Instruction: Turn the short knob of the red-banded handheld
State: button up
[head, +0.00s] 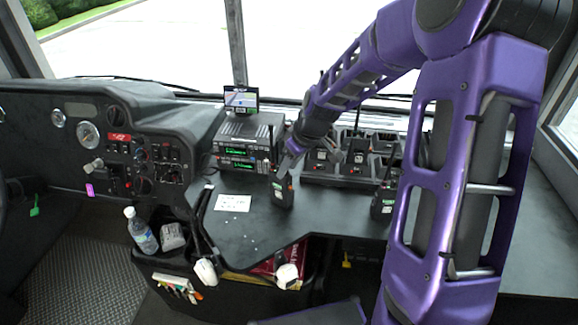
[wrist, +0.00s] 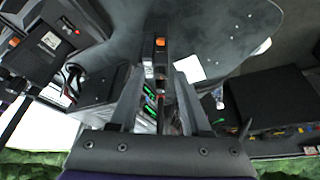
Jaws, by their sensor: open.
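A black handheld radio (head: 281,192) stands upright on the dark desk, with a small orange-red patch on its face. In the wrist view the handheld (wrist: 149,60) shows with an orange patch between and beyond the fingertips of my open gripper (wrist: 158,82). Whether a finger touches it I cannot tell. Another handheld (head: 382,204) stands to the right, partly hidden by my arm.
Several handhelds sit in a charger bank (head: 322,168) behind. A radio stack (head: 245,145) with a small screen (head: 241,98) stands back left. A white paper (head: 233,203) lies left on the desk (head: 325,215). Corded white handsets (head: 206,271) hang at the desk's front.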

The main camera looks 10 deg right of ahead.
grip_shut()
jog(key=shift+a+m+b, duration=0.1)
jog(key=shift+m+b, duration=0.4)
jog(key=shift+m, duration=0.4)
grip_release()
jog(key=shift+h, duration=0.3)
jog(key=shift+r, duration=0.15)
